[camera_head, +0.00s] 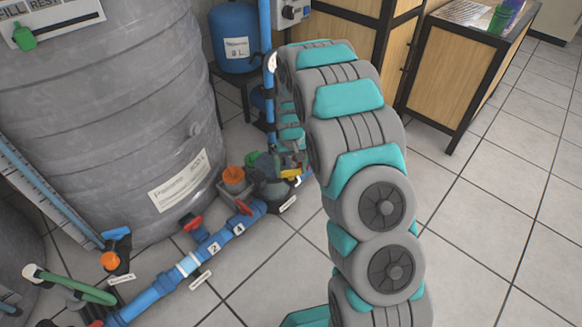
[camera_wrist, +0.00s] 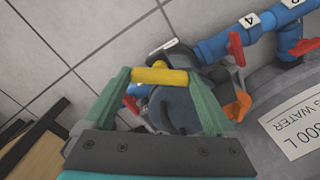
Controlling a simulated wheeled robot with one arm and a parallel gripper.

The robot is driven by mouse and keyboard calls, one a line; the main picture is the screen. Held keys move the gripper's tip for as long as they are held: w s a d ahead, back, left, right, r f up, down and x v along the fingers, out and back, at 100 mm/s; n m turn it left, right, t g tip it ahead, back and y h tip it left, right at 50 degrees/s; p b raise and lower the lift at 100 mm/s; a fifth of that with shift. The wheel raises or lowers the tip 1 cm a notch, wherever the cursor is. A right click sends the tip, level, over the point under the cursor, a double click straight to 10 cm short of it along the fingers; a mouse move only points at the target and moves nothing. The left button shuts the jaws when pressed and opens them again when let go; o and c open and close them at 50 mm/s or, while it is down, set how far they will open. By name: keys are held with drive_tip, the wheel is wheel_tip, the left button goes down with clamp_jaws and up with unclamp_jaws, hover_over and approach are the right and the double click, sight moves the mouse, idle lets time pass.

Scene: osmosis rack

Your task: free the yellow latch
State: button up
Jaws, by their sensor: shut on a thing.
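The yellow latch (camera_wrist: 158,76) is a short yellow bar at the upper middle of the wrist view. The two green fingers of my gripper (camera_wrist: 157,74) are closed on its two ends. A dark round pump-like body (camera_wrist: 174,110) shows behind it, between the fingers. In the head view the latch (camera_head: 290,173) is a small yellow patch beside the grey pump on the floor, and my arm hides much of that area. Whether the latch is still fastened cannot be told.
A blue pipe (camera_head: 158,290) with red valve handles (camera_head: 192,223) runs along the floor to the pump. A large grey tank (camera_head: 100,110) stands close on the left. An orange cap (camera_head: 233,173) is beside the pump. Tiled floor on the right is clear, before a wooden cabinet (camera_head: 455,75).

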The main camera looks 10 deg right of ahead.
drive_tip(key=n, duration=0.3)
drive_tip(key=shift+r+n+p, duration=0.1)
drive_tip(key=shift+n+p, duration=0.25)
drive_tip(key=shift+n, duration=1.75)
drive_tip(key=shift+p, duration=0.3)
drive_tip(key=o, duration=1.1)
drive_tip(key=shift+c, duration=0.2)
wheel_tip(320, 180, up, 7)
drive_tip(key=shift+w+r, duration=0.1)
drive_tip(key=shift+r, duration=0.25)
